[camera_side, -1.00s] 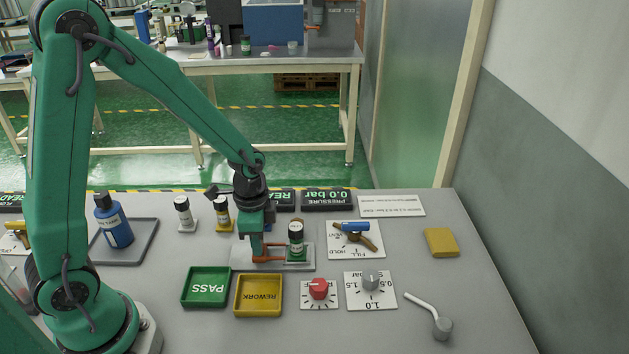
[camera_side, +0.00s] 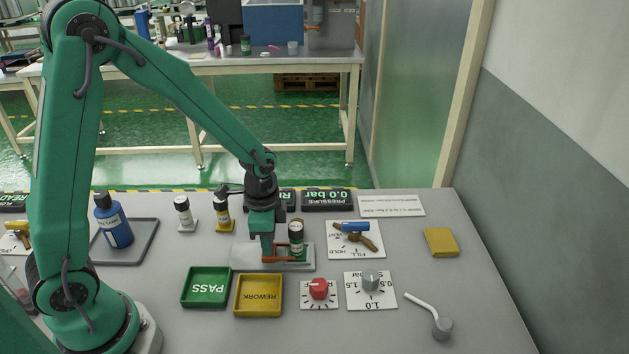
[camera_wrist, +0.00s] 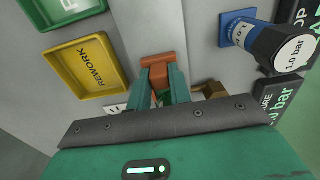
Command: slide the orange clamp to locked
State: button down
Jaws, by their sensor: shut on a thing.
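In the wrist view the orange clamp (camera_wrist: 157,66) shows between and beyond my gripper's two green fingers (camera_wrist: 161,85). The column is mostly hidden there.
The green PASS tray (camera_side: 206,287) and yellow REWORK tray (camera_side: 258,295) lie in front. Two small capped columns (camera_side: 183,213) (camera_side: 222,213) stand behind at left.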

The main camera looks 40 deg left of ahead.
aim_at(274, 250)
jog(key=shift+w+d, duration=0.45)
jog(key=shift+w, duration=0.05)
dwell(0.3)
jog(key=c, duration=1.4)
grip_release()
jog(key=shift+o, duration=0.2)
jog(key=shift+r, duration=0.15)
jog(key=shift+r, duration=2.85)
jog(key=shift+s+r, duration=0.1)
